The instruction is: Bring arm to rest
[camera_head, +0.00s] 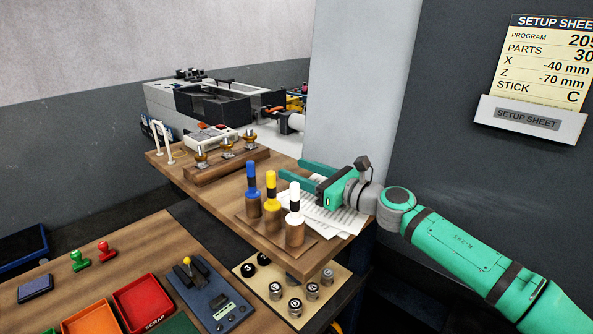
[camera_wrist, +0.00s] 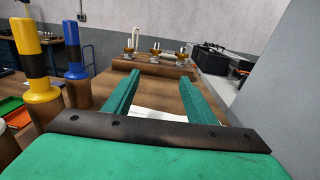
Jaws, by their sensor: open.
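My arm (camera_head: 455,250) is green and reaches in from the lower right. My gripper (camera_head: 297,176) is open and empty, held above the wooden table by the white papers (camera_head: 341,215). In the wrist view my gripper (camera_wrist: 160,98) shows two green fingers spread apart with nothing between them. The gripper is just behind the blue, yellow and white topped sticks, apart from them as far as I can tell. Part of the papers is hidden behind the gripper.
A blue-topped stick (camera_head: 252,190), a yellow-topped stick (camera_head: 271,205) and a white-topped stick (camera_head: 294,219) stand on the table's near end. A wooden rack with brass pieces (camera_head: 228,167) lies farther back. A grey pillar (camera_head: 362,90) and dark wall (camera_head: 450,130) stand close behind my arm.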

